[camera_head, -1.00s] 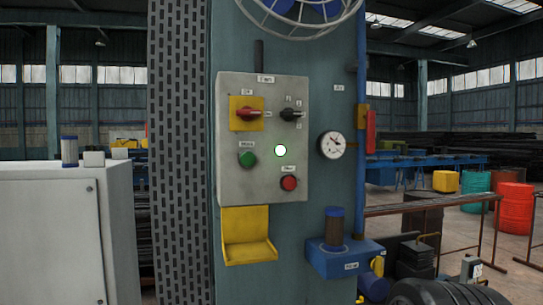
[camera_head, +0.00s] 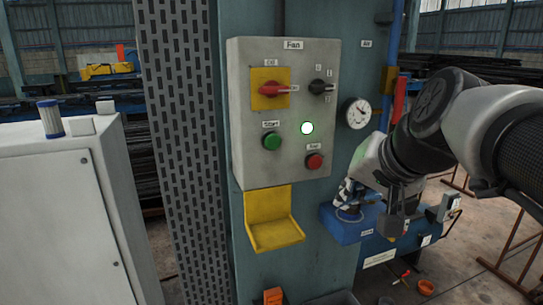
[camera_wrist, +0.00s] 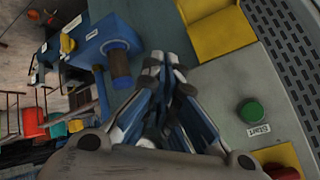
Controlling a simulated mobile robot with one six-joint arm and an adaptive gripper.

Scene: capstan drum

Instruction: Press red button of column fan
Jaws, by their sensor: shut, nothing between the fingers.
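The grey control box (camera_head: 245,165) labelled "Fan" is mounted on the teal column. The red button (camera_head: 314,161) sits at its lower right, under a small white label. My gripper (camera_head: 347,193) is shut and empty, to the right of and below the red button, apart from it, in front of the blue bracket area. In the wrist view my closed fingertips (camera_wrist: 165,62) show near the middle, in front of the box and column. The red button does not show there; my gripper appears to cover its area.
The box also carries a green button (camera_head: 271,141), a red rotary switch (camera_head: 272,89) on yellow, a black selector (camera_head: 320,87) and a white lamp (camera_head: 307,128). A gauge (camera_head: 358,113) is right of it. A yellow tray (camera_head: 268,200) and a blue bracket (camera_head: 345,228) are below.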

